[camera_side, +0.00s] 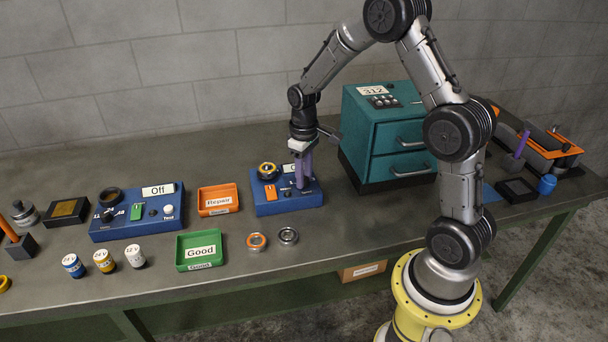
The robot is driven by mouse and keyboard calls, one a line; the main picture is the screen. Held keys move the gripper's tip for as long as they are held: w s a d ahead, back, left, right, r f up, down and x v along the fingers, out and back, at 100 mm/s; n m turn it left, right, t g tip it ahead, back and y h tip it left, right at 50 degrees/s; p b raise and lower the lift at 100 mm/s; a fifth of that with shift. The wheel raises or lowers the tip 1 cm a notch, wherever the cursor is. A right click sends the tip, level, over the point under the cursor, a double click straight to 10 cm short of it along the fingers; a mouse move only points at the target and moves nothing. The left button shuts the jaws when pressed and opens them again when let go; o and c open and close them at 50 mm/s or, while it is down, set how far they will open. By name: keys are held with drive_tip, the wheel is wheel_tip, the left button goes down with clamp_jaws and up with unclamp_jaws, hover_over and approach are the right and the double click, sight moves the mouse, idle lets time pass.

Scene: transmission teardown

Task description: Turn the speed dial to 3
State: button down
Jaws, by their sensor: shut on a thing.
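A small blue control box (262,207) stands near the middle of the bench. It has a round black part with a yellowish ring (267,171) at its back left, an orange switch (271,191), and a white label (291,168) partly hidden by my arm. My gripper (301,186) points straight down over the right part of this box, its purple fingers shut on the speed dial. The fingers cover the dial, so its pointer and numbers cannot be read.
A teal drawer cabinet (395,140) stands close to the right of my gripper. The orange Repair tray (217,200) and green Good tray (201,250) are left. Two rings (257,241) (289,236) lie in front. A larger blue tester (137,226) is farther left.

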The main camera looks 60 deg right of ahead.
drive_tip(key=m, duration=0.7)
drive_tip(key=shift+r, duration=0.1)
drive_tip(key=m, duration=0.4)
drive_tip(key=shift+m, duration=1.9)
drive_tip(key=c, duration=0.6)
unclamp_jaws()
wheel_tip(320, 180, up, 14)
drive_tip(key=shift+f, duration=0.1)
